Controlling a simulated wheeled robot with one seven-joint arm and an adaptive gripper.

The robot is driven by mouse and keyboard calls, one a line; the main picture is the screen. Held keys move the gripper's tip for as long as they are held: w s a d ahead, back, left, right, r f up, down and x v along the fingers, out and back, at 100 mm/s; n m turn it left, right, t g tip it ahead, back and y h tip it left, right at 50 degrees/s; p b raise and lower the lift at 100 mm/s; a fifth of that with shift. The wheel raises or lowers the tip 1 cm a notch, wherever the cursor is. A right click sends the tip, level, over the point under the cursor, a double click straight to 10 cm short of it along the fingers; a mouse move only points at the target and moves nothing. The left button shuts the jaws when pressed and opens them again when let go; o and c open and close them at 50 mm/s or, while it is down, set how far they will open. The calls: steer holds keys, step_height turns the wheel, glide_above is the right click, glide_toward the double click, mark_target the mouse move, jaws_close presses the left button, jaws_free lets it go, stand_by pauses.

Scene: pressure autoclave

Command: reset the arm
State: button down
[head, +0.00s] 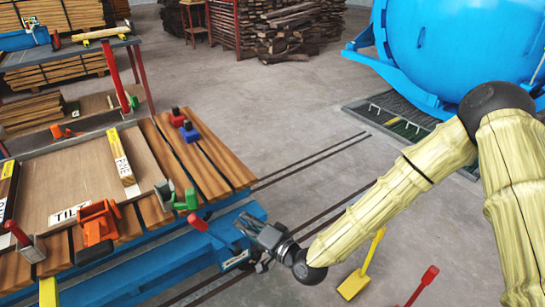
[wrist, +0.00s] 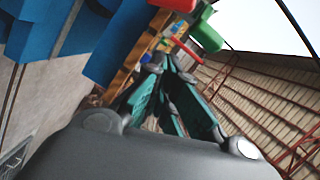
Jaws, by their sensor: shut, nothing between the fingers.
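My arm reaches in from the right of the head view, its links pale yellow with dark joints. My gripper (head: 250,224) is at the lower middle, just off the right side of the blue cart (head: 150,262). A red-handled lever (head: 198,223) is close to its left. In the wrist view my gripper (wrist: 172,62) has its dark fingers drawn together at the tips, with nothing seen between them. A green part (wrist: 206,32) and a red handle (wrist: 178,4) show beyond the fingertips. I cannot tell whether the gripper touches the cart.
The cart's wooden top holds an orange clamp (head: 97,222), a TILT sign (head: 69,215) and red and blue blocks (head: 188,132). A blue autoclave (head: 450,45) stands at the upper right. A yellow shovel-like tool (head: 356,282) is below my arm. Open floor (head: 270,115) lies between.

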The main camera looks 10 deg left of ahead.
steer(key=s+d+f+g+h, duration=0.1)
steer(key=s+d+f+h, duration=0.25)
steer(key=d+f, duration=0.4)
steer(key=s+d+f+g+h, duration=0.25)
steer(key=s+d+f, duration=0.25)
steer(key=f, duration=0.5)
steer(key=s+d+f+n+g+h, duration=0.1)
steer(key=s+d+f+h, duration=0.1)
steer(key=s+d+f, duration=0.4)
steer(key=s+d+f+g+h, duration=0.1)
steer(key=s+d+f+h, duration=0.25)
steer(key=d, duration=0.45)
steer(key=s+d+n+g+h, duration=0.1)
steer(key=s+d+g+h, duration=0.2)
steer(key=s+d, duration=1.05)
step_height(320, 180, up, 12)
steer(key=w+p, duration=0.2)
steer(key=p, duration=1.1)
steer(key=shift+d+r, duration=0.25)
steer(key=shift+d, duration=0.1)
